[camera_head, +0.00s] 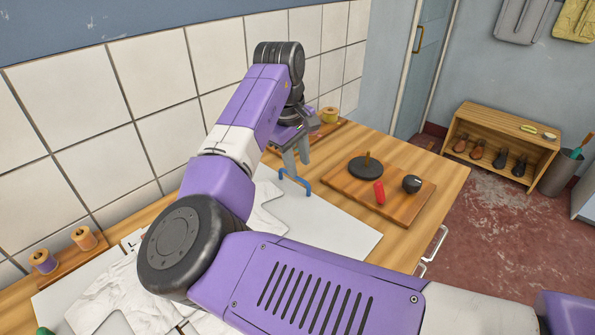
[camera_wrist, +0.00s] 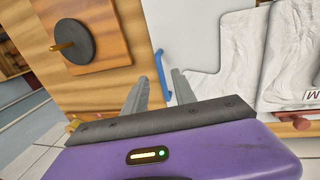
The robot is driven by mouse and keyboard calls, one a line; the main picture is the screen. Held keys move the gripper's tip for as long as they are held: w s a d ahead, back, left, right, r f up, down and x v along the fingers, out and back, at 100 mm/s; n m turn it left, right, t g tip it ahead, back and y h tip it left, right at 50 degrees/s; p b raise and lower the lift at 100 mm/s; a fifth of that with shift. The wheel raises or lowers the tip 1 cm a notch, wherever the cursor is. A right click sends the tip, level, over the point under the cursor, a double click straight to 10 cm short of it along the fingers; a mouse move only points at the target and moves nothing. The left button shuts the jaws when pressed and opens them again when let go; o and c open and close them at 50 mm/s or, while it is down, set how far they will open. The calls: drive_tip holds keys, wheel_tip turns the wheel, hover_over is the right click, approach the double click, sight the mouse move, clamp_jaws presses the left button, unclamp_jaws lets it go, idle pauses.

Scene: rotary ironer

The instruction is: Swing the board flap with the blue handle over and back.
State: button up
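The blue handle (camera_head: 294,183) is a small arch at the far edge of the white board flap (camera_head: 345,232), which lies flat on the wooden table. A white marbled cloth (camera_head: 115,292) lies on the board, mostly hidden by my arm. My gripper (camera_head: 296,170) points down at the handle. In the wrist view the blue handle (camera_wrist: 162,75) shows between the two spread grey fingers (camera_wrist: 160,80). The fingers look open, with space on both sides of the handle. I cannot tell whether they touch it.
A wooden board (camera_head: 335,190) right of the handle carries a black disc with a peg (camera_head: 366,167), a red piece (camera_head: 379,192) and a black knob (camera_head: 411,184). Thread spools (camera_head: 84,238) stand at the left, another (camera_head: 329,115) behind my gripper. A tiled wall runs along the back.

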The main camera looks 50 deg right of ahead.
sight(301, 179)
drive_tip(key=shift+d+f, duration=0.2)
drive_tip(key=shift+f, duration=0.9)
drive_tip(key=shift+d+f, duration=0.2)
drive_tip(key=shift+f, duration=0.9)
drive_tip(key=shift+c, duration=0.2)
clamp_jaws()
